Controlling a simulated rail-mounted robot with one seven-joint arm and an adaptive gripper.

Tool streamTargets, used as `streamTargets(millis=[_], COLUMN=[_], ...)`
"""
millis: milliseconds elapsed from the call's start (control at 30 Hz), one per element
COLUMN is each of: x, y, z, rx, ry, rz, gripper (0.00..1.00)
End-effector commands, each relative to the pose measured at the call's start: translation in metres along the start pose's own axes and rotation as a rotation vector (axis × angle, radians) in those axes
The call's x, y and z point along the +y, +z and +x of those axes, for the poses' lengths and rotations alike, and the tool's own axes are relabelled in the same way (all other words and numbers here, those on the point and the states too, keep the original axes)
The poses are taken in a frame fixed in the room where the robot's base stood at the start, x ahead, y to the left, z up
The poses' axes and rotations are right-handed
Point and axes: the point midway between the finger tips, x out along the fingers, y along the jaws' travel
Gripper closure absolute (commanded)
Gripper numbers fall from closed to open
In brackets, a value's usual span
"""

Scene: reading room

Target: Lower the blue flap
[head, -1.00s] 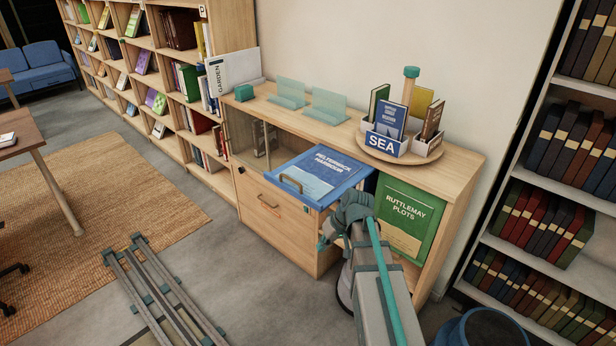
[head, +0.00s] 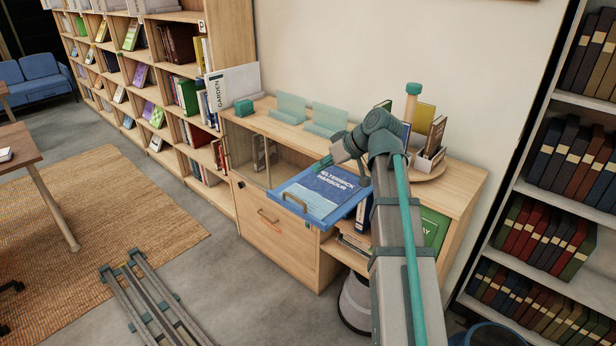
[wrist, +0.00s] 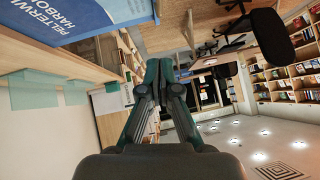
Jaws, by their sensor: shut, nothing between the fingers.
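The blue flap (head: 320,195), with a "Pelterwick Harbour" label, sticks out from the front of the wooden cabinet (head: 462,180), roughly flat and above the drawer front. Its handle (head: 294,202) is on its outer edge. In the wrist view the flap (wrist: 85,18) fills the upper left corner, apart from the fingers. My gripper (wrist: 160,68) is shut and empty. The fingertips are hard to make out there, and the arm hides the flap's right back corner.
Two pale green bookends (head: 325,120) and a teal block (head: 244,106) stand on the cabinet top. A round tray with books (head: 432,168) is partly behind my arm.

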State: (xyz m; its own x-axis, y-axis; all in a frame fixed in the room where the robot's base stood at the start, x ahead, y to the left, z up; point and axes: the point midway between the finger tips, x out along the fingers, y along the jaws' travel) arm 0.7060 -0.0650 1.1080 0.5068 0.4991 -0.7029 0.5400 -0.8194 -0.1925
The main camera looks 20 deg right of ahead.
Motion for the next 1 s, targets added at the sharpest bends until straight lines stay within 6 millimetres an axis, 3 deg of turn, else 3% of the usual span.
streamTargets(millis=[533,700,1000], x=[-0.001,-0.001,0.0], y=[0.0,0.018,0.029], z=[0.095,0.108,0.121], rx=[-0.005,-0.004,-0.002], ry=[-0.002,0.0,0.001], rz=[0.002,0.003,0.002], gripper=[1.0,1.0,1.0])
